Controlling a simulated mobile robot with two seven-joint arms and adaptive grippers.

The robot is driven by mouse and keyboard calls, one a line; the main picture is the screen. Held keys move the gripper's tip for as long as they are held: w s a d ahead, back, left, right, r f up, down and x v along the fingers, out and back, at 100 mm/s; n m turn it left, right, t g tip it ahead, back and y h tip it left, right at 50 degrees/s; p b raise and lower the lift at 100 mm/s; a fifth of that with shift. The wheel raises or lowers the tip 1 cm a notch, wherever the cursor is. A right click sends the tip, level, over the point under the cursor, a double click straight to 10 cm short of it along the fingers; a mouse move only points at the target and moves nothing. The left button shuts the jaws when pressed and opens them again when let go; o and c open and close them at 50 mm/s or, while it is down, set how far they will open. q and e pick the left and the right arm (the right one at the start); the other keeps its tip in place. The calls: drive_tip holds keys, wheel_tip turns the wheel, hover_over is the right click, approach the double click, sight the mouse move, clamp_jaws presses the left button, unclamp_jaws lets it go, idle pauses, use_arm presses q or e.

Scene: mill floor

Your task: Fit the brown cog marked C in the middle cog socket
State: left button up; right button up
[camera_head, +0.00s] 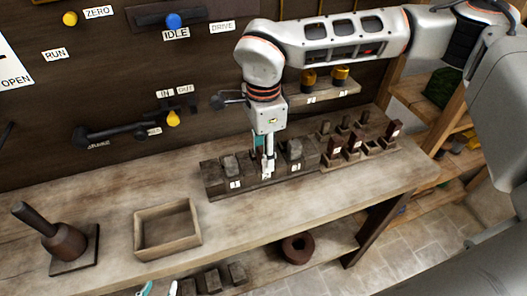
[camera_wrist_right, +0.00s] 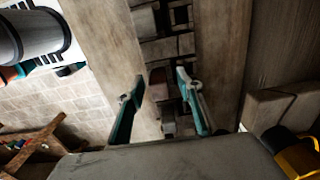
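My right gripper (camera_head: 265,168) points down over the dark wooden socket rack (camera_head: 215,188) on the bench. In the right wrist view its fingers (camera_wrist_right: 160,80) stand apart, with a small reddish-brown block (camera_wrist_right: 157,77) showing between and beyond them, not touching either finger. Several brown pieces with white labels, one of them a labelled brown piece (camera_head: 335,146), stand in a holder to the right of the rack. The labels are too small to read, so I cannot tell which is cog C. The middle socket is hidden by the gripper.
An empty wooden box (camera_head: 140,240) and a brown mallet-like tool on a plate (camera_head: 65,240) stand on the left bench. Yellow parts (camera_head: 340,73) sit on a wall shelf close to my right arm.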

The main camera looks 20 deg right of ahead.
wheel_tip(320, 180, up, 11)
drive_tip(key=shift+r, duration=0.5)
idle(0.3)
